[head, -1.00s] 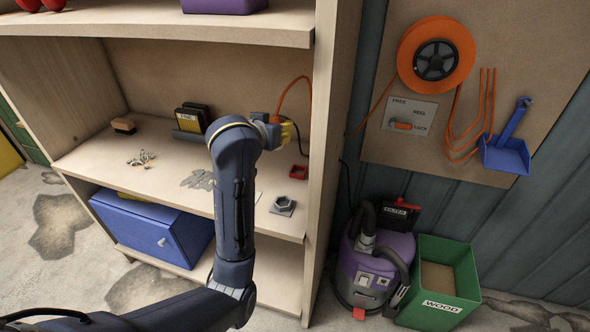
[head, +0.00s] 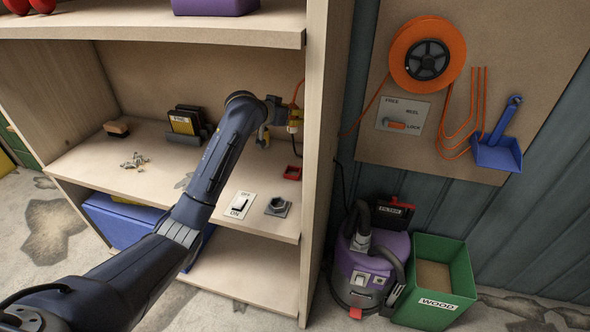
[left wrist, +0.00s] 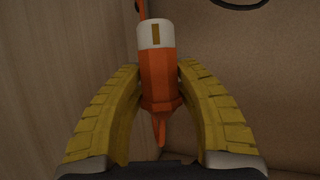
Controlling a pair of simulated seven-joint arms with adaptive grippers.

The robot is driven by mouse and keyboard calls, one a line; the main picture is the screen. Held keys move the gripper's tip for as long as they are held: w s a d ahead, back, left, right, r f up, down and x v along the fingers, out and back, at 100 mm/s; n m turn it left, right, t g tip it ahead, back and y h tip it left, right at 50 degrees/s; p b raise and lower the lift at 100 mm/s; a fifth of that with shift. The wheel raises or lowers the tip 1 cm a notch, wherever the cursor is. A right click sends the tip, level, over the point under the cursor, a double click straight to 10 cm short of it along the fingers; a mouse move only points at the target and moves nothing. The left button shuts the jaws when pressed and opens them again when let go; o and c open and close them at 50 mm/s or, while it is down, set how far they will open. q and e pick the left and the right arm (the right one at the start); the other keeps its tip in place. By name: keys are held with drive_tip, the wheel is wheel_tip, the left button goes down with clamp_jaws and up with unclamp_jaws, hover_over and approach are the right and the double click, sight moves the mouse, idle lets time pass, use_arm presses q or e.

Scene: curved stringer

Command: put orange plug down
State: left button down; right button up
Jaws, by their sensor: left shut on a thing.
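The orange plug (left wrist: 158,75) has an orange body, a white end and an orange cord. In the left wrist view it stands upright between the yellow fingers of my left gripper (left wrist: 158,105), which are shut on it. In the head view my left gripper (head: 280,122) is above the middle shelf (head: 150,178), close to the right side panel of the shelf unit. The plug shows there as a small orange and white shape (head: 294,124) beside the fingers. My right gripper is in neither view.
On the middle shelf near the gripper are a red square holder (head: 292,172), a grey hex-shaped fitting (head: 277,206) and an ON/OFF switch plate (head: 238,206). Farther left are a dark file holder (head: 187,122), loose screws (head: 134,161) and a brush (head: 116,129). An orange reel (head: 427,54) hangs on the right wall.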

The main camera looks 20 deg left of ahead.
use_arm(q)
wheel_tip(320, 180, down, 19)
idle(0.7)
drive_tip(key=shift+f, duration=0.1)
drive_tip(key=c, duration=0.9)
unclamp_jaws()
drive_tip(key=shift+s+a+r, duration=0.1)
drive_tip(key=shift+s+r, duration=0.1)
drive_tip(key=v, duration=1.1)
drive_tip(key=shift+s, duration=0.25)
drive_tip(key=shift+a+r, duration=0.15)
